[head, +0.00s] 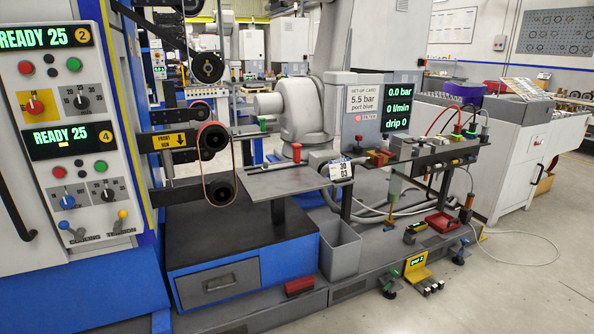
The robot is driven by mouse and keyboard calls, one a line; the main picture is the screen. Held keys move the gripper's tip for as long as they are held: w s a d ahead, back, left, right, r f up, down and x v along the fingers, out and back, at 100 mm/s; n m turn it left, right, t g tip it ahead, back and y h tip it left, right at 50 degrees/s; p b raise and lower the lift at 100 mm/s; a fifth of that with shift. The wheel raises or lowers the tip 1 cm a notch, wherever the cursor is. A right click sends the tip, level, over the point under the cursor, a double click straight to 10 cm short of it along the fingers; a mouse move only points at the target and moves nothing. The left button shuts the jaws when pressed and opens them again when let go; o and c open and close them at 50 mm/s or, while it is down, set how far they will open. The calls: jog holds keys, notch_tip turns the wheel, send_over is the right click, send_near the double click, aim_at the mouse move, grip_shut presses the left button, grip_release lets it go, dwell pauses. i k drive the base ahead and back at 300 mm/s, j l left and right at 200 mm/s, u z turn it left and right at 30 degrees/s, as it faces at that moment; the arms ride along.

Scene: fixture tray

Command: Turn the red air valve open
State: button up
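Several small red parts show, and I cannot tell for sure which is the red air valve. A red block-like part (380,158) sits at the left end of the grey valve manifold (432,157), below the green-lit display. Handle positions are too small to read. My gripper is not in view.
The display (398,107) reads 0.0 bar, 0 l/min, drip 0. A card (366,100) reads 5.5 bar, port blue.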

aim_at(377, 150)
jog(key=i+z, duration=0.35)
jog(key=i, duration=1.15)
jog(key=i+j, duration=0.15)
jog(key=i, duration=0.25)
jog(key=i+j+z, duration=0.15)
jog(key=i, duration=0.25)
jog(key=i+j, duration=0.15)
jog(key=i, duration=0.25)
